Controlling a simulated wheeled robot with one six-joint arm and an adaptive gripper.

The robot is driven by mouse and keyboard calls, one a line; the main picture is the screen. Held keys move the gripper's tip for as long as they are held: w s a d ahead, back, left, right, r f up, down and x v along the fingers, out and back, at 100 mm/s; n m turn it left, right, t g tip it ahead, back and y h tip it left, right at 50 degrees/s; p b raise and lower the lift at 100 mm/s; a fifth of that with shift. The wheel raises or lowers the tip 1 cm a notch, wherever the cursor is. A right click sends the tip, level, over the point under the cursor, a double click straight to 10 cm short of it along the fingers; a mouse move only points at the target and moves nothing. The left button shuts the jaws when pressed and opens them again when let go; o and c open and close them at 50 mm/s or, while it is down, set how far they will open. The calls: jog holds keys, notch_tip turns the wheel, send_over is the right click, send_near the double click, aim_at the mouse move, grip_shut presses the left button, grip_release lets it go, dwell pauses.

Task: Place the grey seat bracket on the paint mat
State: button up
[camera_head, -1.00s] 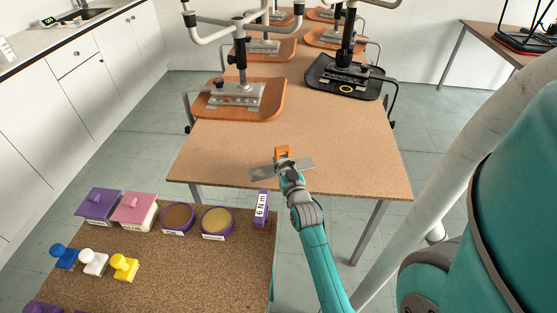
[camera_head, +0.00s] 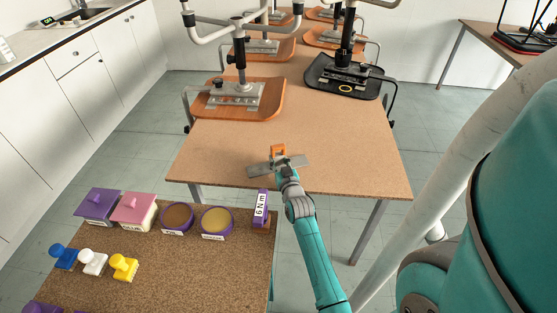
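My gripper (camera_head: 279,160) is at the end of the teal arm, over the near edge of the bare wooden table. A flat grey bracket (camera_head: 262,168) lies crosswise at its tip, sticking out to both sides and tilted up to the right. A small orange piece (camera_head: 278,149) stands just beyond the plate. The fingers are mostly hidden, but the plate moves with the arm, so the gripper appears shut on it. Other grey brackets sit on the wooden seat (camera_head: 267,108) and the black seat (camera_head: 318,77). I cannot make out a paint mat.
The table top (camera_head: 340,150) is clear around the gripper. A brown bench (camera_head: 190,270) at lower left holds purple and pink boxes, round pots, colored knobs and a purple "6 Nm" block (camera_head: 261,203). Upturned chairs with metal posts stand at the back. A pale pole rises at right.

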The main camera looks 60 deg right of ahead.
jog(key=shift+o, duration=1.3)
jog(key=shift+r, duration=0.15)
